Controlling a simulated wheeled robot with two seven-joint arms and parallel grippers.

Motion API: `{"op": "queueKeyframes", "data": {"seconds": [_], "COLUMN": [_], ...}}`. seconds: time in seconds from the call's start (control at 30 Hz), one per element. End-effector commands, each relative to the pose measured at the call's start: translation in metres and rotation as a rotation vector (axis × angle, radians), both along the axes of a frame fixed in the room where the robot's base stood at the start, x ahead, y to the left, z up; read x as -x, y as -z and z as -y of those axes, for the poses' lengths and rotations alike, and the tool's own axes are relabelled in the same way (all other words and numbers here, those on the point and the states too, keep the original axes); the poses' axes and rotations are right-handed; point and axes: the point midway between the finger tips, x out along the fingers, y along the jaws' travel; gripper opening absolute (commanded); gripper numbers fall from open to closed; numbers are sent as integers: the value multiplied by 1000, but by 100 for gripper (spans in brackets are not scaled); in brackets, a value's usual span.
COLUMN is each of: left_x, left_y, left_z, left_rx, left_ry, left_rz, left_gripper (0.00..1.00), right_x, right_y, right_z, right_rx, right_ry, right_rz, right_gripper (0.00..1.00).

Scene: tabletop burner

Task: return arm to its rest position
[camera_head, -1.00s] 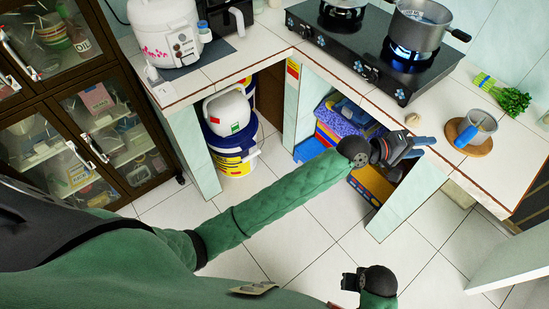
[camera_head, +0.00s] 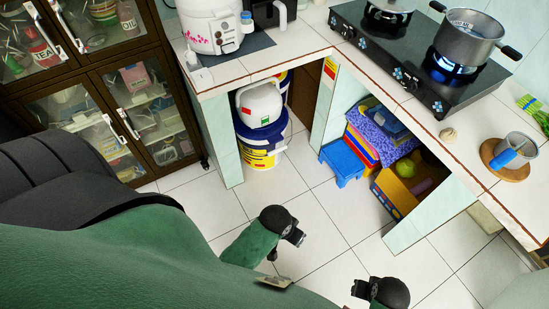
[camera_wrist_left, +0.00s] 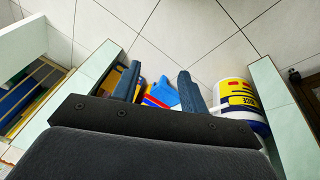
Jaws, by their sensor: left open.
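My left arm, in a green sleeve, is drawn in near my body in the head view. Its gripper (camera_head: 294,236) hangs over the tiled floor, apart from the counter. In the left wrist view the left gripper (camera_wrist_left: 157,84) is open, with its two dark fingers apart and nothing between them. My right gripper (camera_head: 361,288) shows at the bottom of the head view, close to my body; its fingers are too small to judge. On the black stove (camera_head: 414,64), the steel pot (camera_head: 467,37) sits over a blue flame (camera_head: 449,65).
The tiled counter (camera_head: 441,109) holds a rice cooker (camera_head: 212,25) and a cup (camera_head: 517,147) on a wooden coaster. Below are a bucket (camera_head: 262,138), a blue stool (camera_head: 343,162) and boxes. A glass cabinet (camera_head: 139,95) stands left. The floor between is clear.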

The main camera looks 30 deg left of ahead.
Motion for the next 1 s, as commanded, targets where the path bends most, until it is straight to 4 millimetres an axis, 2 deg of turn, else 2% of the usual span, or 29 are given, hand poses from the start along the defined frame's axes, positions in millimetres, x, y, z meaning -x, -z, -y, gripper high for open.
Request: {"op": "queueKeyframes", "data": {"seconds": [0.03, 0.1, 0.23, 1.0], "left_x": [17, 34, 49, 51], "left_y": [6, 10, 14, 14], "left_z": [-13, -26, -39, -41], "left_rx": [-36, -77, -116, -120], "left_ry": [11, 28, 45, 48], "left_rz": [-33, -67, -99, -103], "left_gripper": [44, 44, 44, 44], "right_x": [0, 0, 0, 2], "right_y": [0, 0, 0, 1], "right_z": [0, 0, 0, 1], "right_rx": [0, 0, 0, 2], "right_ry": [0, 0, 0, -1], "right_rz": [0, 0, 0, -3], "right_gripper": [43, 43, 43, 43]}}
